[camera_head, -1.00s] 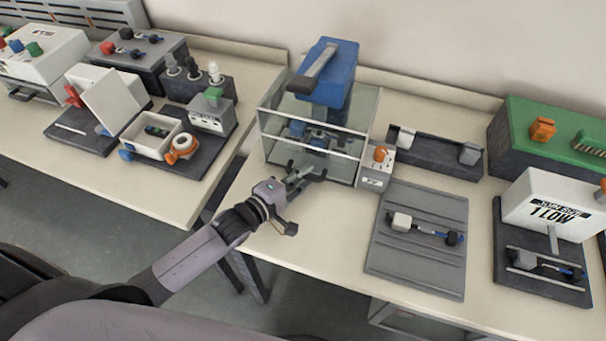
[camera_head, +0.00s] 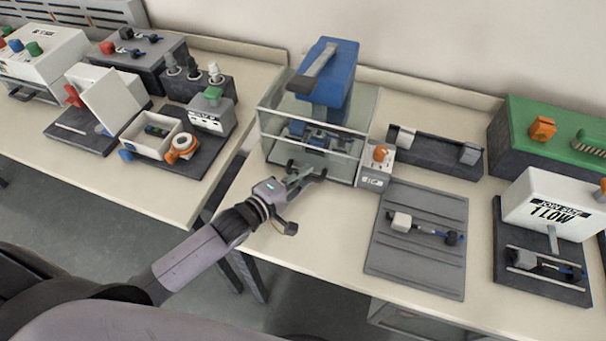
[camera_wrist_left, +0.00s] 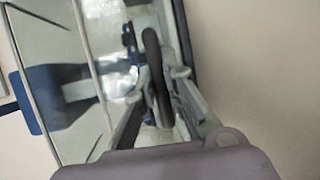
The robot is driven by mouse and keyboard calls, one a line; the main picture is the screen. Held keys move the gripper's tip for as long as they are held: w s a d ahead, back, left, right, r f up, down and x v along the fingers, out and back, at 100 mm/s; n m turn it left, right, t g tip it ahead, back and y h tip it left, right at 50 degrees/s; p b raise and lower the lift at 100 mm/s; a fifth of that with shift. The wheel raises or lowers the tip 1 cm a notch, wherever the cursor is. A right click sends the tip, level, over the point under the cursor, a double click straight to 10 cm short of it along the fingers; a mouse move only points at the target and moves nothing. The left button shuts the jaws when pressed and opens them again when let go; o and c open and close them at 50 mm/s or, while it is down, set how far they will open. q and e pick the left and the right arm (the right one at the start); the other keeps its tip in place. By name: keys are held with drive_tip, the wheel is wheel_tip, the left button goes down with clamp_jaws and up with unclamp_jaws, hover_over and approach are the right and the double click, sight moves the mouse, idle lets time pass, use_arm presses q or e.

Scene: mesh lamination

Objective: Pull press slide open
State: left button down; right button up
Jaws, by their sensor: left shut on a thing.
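The press (camera_head: 330,88) is a blue machine with a grey lever, standing behind a clear guard box (camera_head: 270,125) on the right-hand bench. Its slide, at the foot of the guard, has a dark bar handle. My left gripper (camera_head: 302,176) is at the front of the guard, low down, its fingers around that handle. In the left wrist view the dark handle (camera_wrist_left: 156,75) stands between the two fingers of my left gripper (camera_wrist_left: 157,90), which is shut on it. Parts of the slide behind the glass are hard to make out. My right gripper is not in view.
A small white control box with an orange knob (camera_head: 380,155) stands right of the guard. A grey ribbed mat (camera_head: 400,258) with a small part lies in front of it. A dark tray (camera_head: 435,150) is behind. The bench front edge runs below my gripper.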

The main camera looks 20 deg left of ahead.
use_arm(q)
drive_tip(key=shift+s, duration=0.1)
drive_tip(key=s+p, duration=0.2)
drive_tip(key=s, duration=0.4)
drive_tip(key=s+p, duration=0.3)
drive_tip(key=s, duration=0.4)
drive_tip(key=shift+s+a, duration=0.2)
drive_tip(key=shift+s, duration=0.05)
drive_tip(key=shift+s+p, duration=0.3)
drive_tip(key=shift+s, duration=0.15)
drive_tip(key=c, duration=1.9)
unclamp_jaws()
drive_tip(key=shift+w, duration=0.1)
